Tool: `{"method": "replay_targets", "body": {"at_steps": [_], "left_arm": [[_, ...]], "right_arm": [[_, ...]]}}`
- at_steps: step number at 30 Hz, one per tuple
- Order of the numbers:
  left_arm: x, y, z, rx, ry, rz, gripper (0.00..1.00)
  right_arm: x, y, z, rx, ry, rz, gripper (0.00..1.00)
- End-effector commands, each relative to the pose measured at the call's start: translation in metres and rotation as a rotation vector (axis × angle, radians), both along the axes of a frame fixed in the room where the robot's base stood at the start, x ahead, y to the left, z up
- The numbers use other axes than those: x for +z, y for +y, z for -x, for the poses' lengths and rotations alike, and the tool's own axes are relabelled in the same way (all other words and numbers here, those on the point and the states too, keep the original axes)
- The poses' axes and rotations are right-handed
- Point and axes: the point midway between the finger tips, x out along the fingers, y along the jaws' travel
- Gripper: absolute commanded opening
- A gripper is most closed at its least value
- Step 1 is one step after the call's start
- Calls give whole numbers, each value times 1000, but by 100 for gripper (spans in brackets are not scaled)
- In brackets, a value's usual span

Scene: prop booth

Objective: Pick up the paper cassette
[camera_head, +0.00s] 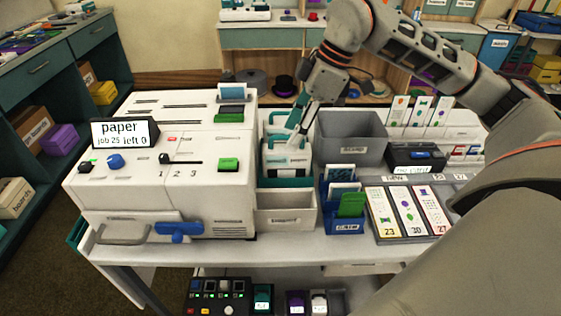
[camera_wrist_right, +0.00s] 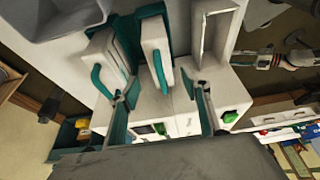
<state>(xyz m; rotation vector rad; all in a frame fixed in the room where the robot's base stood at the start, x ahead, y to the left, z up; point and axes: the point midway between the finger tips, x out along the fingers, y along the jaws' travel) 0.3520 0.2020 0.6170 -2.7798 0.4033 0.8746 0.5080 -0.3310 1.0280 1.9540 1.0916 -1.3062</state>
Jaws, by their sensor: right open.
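Two white cassettes with teal handles stand in a row beside the white machine. The nearer cassette (camera_head: 288,165) carries a small label that I cannot read; the farther one (camera_head: 279,121) is partly hidden by my right gripper. Which one is the paper cassette I cannot tell. My right gripper (camera_head: 303,132) is over them, fingers pointing down. In the right wrist view the gripper (camera_wrist_right: 163,108) is open and empty, its fingers apart with the nearer cassette (camera_wrist_right: 157,57) between and beyond them. The farther cassette (camera_wrist_right: 103,68) is close to the left finger. My left gripper is not in view.
The white machine (camera_head: 150,185) stands left; its screen (camera_head: 125,133) reads "paper job 25 left 0". A white bin (camera_head: 287,216) is in front of the cassettes. A grey bin (camera_head: 350,150) and a blue card holder (camera_head: 343,215) stand to the right.

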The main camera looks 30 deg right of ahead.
Motion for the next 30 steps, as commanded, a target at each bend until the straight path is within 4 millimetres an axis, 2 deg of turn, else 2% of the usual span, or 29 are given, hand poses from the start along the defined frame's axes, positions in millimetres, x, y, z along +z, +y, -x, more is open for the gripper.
{"method": "replay_targets", "body": {"at_steps": [13,17,23,24,29,30], "left_arm": [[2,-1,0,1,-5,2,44],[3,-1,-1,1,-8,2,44],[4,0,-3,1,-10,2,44],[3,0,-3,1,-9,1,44],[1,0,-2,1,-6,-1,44],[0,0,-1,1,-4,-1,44]], "right_arm": [[-55,13,-4,2,3,-2,47],[-62,15,-6,2,1,-1,47],[-63,16,-7,1,0,-1,47],[-63,16,-7,1,0,-1,45],[-63,16,-7,2,1,-2,3],[-63,16,-7,2,1,-2,0]]}}
